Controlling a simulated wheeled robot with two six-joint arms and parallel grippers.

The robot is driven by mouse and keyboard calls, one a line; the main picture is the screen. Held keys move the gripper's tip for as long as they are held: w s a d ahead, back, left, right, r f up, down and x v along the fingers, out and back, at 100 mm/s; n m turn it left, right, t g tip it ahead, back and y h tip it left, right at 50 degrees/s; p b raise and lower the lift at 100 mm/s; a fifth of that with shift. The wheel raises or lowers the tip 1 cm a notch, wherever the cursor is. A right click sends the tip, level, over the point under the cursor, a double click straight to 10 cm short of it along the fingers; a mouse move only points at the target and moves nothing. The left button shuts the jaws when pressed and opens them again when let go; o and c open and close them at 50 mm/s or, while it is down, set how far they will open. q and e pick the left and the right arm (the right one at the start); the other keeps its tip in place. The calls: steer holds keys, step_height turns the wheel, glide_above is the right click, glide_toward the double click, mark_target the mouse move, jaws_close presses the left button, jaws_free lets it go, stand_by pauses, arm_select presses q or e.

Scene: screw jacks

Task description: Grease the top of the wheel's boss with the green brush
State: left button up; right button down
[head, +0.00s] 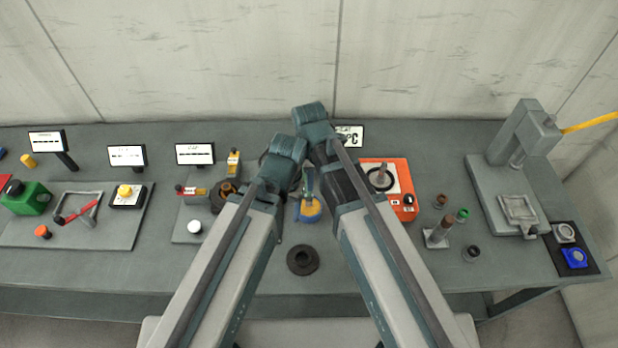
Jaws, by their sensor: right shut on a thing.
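My right gripper (309,174), mostly covered by its own wrist, is shut on a slim blue-green upright piece (310,184) that looks like the brush. Its lower end is over or in a blue pot with an orange-yellow top (309,211); I cannot tell which, and the bristles are not visible. A dark round wheel (303,260) with a raised central boss lies flat on the table, nearer to me than the pot and apart from the gripper. My left arm reaches in to the left of the pot; its fingers are hidden behind the arm.
A brown-and-black round part (225,194) and a white knob (195,227) stand left. An orange tray (395,185) is right of my right arm. Small pegs, one with a green top (462,214), stand farther right, before a grey press (520,150). The table around the wheel is clear.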

steer(key=shift+s+f+b, duration=0.1)
steer(key=shift+f+b, duration=0.4)
steer(key=shift+b, duration=0.05)
stand_by(1.4)
steer(key=shift+r, duration=0.1)
steer(key=shift+r+p, duration=0.55)
steer(key=shift+p, duration=0.15)
step_height(320, 180, up, 6)
steer(key=p, duration=0.5)
steer(key=shift+f+p, duration=0.1)
steer(key=shift+p, duration=0.3)
steer(key=shift+f, duration=0.15)
step_height(320, 180, down, 7)
steer(key=b, duration=0.7)
steer(key=shift+r, duration=0.2)
